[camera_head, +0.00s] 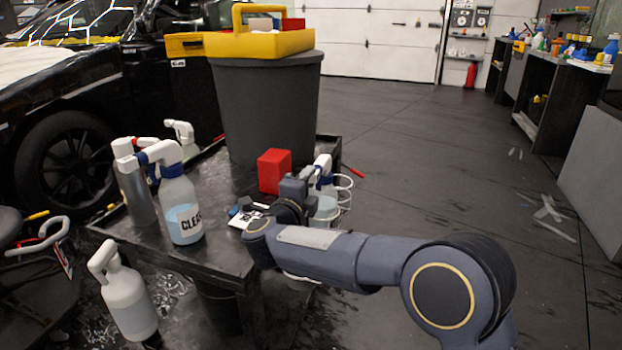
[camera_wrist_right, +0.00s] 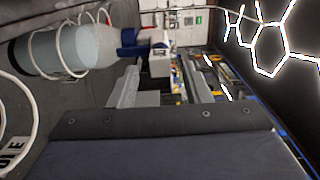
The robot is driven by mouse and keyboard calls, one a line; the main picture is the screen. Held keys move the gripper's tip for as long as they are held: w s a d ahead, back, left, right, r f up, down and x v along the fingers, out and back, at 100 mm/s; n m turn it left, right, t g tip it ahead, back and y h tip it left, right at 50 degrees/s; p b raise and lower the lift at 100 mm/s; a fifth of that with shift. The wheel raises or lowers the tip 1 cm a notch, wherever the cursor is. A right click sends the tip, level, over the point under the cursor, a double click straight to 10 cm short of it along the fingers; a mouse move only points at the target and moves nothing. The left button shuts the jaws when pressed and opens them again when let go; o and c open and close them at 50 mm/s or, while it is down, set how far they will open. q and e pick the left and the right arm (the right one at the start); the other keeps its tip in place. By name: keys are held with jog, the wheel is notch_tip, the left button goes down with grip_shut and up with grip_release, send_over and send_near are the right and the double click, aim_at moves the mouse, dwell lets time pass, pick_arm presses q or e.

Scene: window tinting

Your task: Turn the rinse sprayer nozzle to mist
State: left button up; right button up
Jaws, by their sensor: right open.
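A spray bottle (camera_head: 325,208) with pale blue liquid, a blue collar and a white sprayer head (camera_head: 322,166) stands in a white wire holder at the cart's right edge. My right gripper (camera_head: 296,187) is beside this head, partly hidden by its own arm. In the right wrist view, the same bottle (camera_wrist_right: 72,50) appears lying sideways. Its white nozzle end (camera_wrist_right: 160,62) shows between the tips of the open right gripper (camera_wrist_right: 161,78); I cannot tell whether they touch. The nozzle's setting is not readable. My left gripper is not in view.
The black cart (camera_head: 215,262) also carries a labelled spray bottle (camera_head: 182,212), a silver bottle (camera_head: 136,196), a red block (camera_head: 274,171) and a large grey bin (camera_head: 268,110) with a yellow tray. A white sprayer (camera_head: 128,303) hangs at the front.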

jog(key=p+v, duration=0.1)
jog(key=v, duration=0.4)
